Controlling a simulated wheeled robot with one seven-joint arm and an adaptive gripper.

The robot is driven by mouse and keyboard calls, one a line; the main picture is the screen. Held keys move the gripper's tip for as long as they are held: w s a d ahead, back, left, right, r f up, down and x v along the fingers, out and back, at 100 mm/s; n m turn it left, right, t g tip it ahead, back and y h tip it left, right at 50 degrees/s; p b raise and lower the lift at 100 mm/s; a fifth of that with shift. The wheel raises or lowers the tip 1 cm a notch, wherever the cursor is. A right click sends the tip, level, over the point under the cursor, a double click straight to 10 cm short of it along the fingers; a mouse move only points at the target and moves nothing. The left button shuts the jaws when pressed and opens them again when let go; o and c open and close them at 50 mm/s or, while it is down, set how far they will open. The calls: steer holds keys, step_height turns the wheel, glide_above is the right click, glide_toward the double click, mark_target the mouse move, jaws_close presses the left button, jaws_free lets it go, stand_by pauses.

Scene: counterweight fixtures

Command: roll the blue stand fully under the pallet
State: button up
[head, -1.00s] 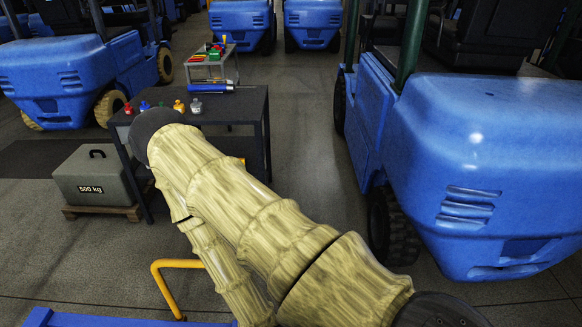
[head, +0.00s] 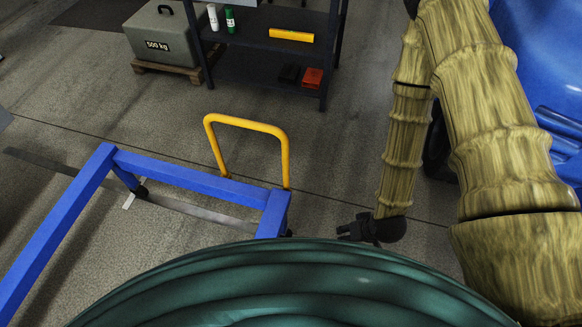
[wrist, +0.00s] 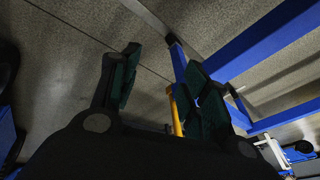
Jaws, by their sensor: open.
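The blue stand (head: 190,177) is a low frame of blue bars on casters at the lower left of the head view. Its yellow handle (head: 247,124) rises from the far bar. The stand's blue bars also show in the wrist view (wrist: 262,40). My gripper (head: 345,231) hangs low, right of the handle and apart from it in the head view. In the wrist view, my gripper (wrist: 163,85) is open; part of the yellow handle (wrist: 175,108) shows between its fingers, close to the right one. A wooden pallet (head: 165,67) lies under a grey 500 kg weight (head: 163,36).
A dark shelf table (head: 265,72) with small items stands right of the pallet. A blue forklift (head: 545,60) is at the right edge, partly behind my arm. Grey floor between stand and pallet is clear, with a flat metal strip (head: 195,208) beneath the stand.

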steer(key=w+a+f+n+t+y+b, duration=0.25)
steer(key=w+b, duration=0.25)
steer(key=w, duration=0.3)
steer(key=w+a+f+n+t+y+b, duration=0.1)
steer(key=w+a+f+y+b, duration=0.2)
steer(key=w, duration=0.4)
steer(key=n+g+y+b, duration=0.4)
steer(key=n+y+b, duration=0.7)
steer(key=b, duration=1.2)
glide_toward(286, 161)
steer(key=w+f, duration=0.1)
steer(key=f, duration=0.1)
steer(key=shift+n+h, duration=0.45)
steer(key=a, duration=0.3)
steer(key=w+a+b, duration=0.1)
steer(key=a, duration=0.6)
steer(key=shift+w+r, duration=0.3)
jaws_close()
